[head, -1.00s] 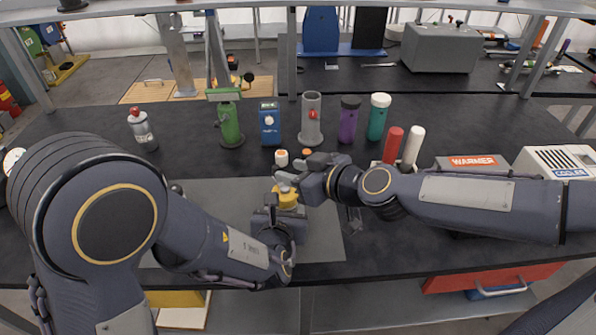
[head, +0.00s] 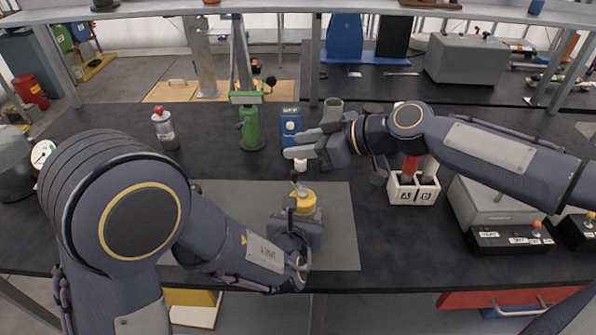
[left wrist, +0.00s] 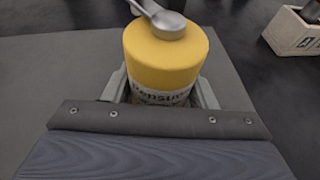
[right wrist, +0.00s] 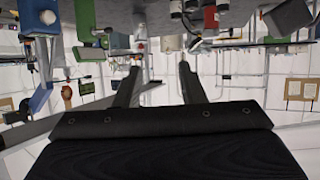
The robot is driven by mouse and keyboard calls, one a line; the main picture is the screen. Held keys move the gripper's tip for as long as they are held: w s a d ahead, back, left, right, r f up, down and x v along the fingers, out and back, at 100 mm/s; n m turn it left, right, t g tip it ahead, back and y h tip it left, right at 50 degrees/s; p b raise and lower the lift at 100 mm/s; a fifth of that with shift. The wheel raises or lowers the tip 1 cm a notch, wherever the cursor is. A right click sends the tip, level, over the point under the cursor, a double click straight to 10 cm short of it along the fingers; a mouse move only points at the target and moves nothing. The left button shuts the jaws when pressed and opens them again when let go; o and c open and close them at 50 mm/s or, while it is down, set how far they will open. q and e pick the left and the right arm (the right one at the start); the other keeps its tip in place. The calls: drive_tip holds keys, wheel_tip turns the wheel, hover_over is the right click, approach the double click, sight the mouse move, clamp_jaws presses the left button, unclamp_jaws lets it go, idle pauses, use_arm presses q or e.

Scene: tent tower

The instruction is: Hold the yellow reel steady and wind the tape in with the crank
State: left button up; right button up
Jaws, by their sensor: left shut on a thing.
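The yellow reel (head: 304,203) stands upright on the grey mat (head: 340,225). My left gripper (head: 297,215) is shut around its lower body; the left wrist view shows the reel (left wrist: 165,58) between the two fingers. The silver crank (left wrist: 163,20) is on the reel's top, and its small knob end also shows in the head view (head: 294,177). My right gripper (head: 305,143) is above and behind the reel, apart from the crank. Its fingers are spread, with nothing between them in the right wrist view (right wrist: 158,85). No tape can be made out.
A green post device (head: 250,128), a blue box (head: 290,127) and a grey cylinder stand behind the mat. A white crate (head: 413,190) marked A and B is to the right. A bottle (head: 164,130) stands at the left. The mat's left part is clear.

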drive_tip(key=w+d+r+n+g, duration=0.1)
drive_tip(key=w+n+g, duration=0.1)
drive_tip(key=n+g, duration=0.1)
drive_tip(key=n+g+h, duration=0.3)
drive_tip(key=n+g, duration=0.1)
approach(297, 171)
drive_tip(key=x, duration=1)
drive_tip(key=shift+a+f, duration=0.1)
drive_tip(key=shift+a, duration=0.05)
clamp_jaws()
